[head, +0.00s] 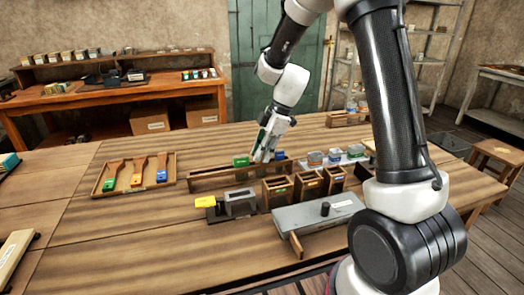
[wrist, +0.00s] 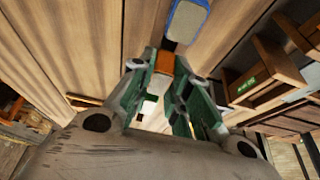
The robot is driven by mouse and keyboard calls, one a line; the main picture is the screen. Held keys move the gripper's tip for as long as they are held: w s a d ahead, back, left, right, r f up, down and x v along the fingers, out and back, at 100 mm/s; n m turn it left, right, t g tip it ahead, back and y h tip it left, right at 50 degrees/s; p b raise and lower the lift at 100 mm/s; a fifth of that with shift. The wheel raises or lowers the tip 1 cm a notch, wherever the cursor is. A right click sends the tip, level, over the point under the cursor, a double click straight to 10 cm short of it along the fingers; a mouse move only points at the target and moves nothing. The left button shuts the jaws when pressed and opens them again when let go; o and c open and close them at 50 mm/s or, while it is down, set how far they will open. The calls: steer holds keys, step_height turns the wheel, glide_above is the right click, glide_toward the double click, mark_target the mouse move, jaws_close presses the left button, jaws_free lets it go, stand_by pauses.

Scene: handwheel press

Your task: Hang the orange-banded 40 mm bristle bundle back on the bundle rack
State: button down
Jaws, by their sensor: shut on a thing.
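The bundle rack (head: 215,182) is a long, low wooden holder across the middle of the table in the head view. A green block-like bundle (head: 241,161) stands at it, left of my gripper. My gripper (head: 262,157) points down at the rack's middle. In the wrist view my gripper (wrist: 163,80) is shut on the orange-banded bundle (wrist: 165,61), whose orange part shows between the fingertips. A blue-edged, pale-faced bundle (wrist: 187,22) shows just beyond it. The fingers hide most of the held bundle; I cannot tell whether it touches the rack.
Three wooden bins (head: 308,185) with coloured labels stand right of and before the rack. Nearby are a grey plate fixture (head: 300,215) and a yellow-tagged block (head: 206,201). A tray (head: 104,190) of green, orange and blue brushes lies left. Jars (head: 315,158) stand behind the bins.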

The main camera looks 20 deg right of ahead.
stand_by(0.3)
steer(key=c, duration=1.3)
jaws_free()
steer(key=v, duration=1.2)
